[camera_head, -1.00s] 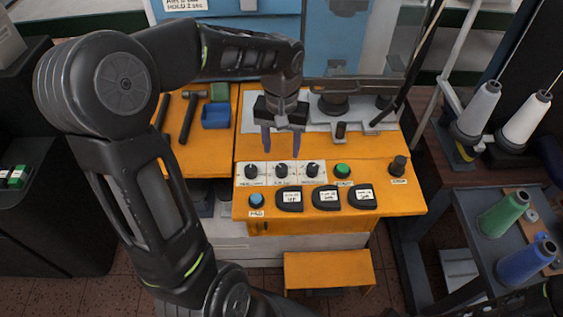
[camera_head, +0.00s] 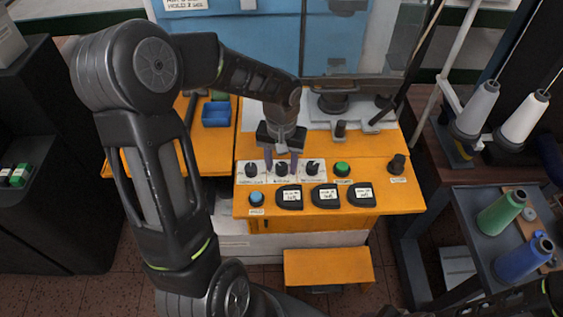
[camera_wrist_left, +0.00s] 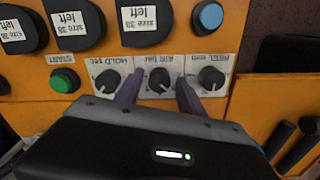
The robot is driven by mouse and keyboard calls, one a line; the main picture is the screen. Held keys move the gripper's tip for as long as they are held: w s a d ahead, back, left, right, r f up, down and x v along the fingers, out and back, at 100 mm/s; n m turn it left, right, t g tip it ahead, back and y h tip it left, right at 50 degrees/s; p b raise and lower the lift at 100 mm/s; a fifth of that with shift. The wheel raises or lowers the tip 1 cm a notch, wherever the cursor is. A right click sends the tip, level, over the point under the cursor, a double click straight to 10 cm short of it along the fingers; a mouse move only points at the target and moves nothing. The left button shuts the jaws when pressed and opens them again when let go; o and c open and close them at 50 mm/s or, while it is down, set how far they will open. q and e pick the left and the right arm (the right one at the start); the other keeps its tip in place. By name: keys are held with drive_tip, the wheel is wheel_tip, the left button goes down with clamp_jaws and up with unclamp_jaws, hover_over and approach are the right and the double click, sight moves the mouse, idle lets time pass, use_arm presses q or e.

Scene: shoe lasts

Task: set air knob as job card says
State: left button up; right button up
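The air knob (camera_wrist_left: 158,80) is black with a white pointer mark and is the middle of three knobs on the orange panel; it also shows in the head view (camera_head: 281,170). My left gripper (camera_wrist_left: 158,94) is open, its purple fingers on either side of the air knob; I cannot tell if they touch it. The hold knob (camera_wrist_left: 107,81) and the heel knob (camera_wrist_left: 211,78) flank it outside the fingers. A white card (camera_head: 190,5) on the blue machine is cut off by the top edge; a HOLD line is partly legible. My right gripper is not in view.
A green start button (camera_head: 342,169), a blue button (camera_head: 256,199) and black lasts with "size 38 left" labels (camera_head: 326,197) are close around the knobs. A blue bin (camera_head: 216,114) stands at the left. Thread cones (camera_head: 500,213) stand on the right trolley.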

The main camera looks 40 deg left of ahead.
use_arm(q)
clamp_jaws()
drive_tip(key=shift+m, duration=0.5)
drive_tip(key=m, duration=0.3)
drive_tip(key=shift+m, duration=0.3)
drive_tip(key=m, duration=0.4)
drive_tip(key=shift+m, duration=0.3)
drive_tip(key=m, duration=0.4)
drive_tip(key=shift+a+r, duration=0.1)
drive_tip(key=m+p, duration=0.1)
drive_tip(key=m, duration=0.3)
drive_tip(key=shift+w+m, duration=0.1)
drive_tip(key=shift+m, duration=0.2)
drive_tip(key=shift+o, duration=1)
unclamp_jaws()
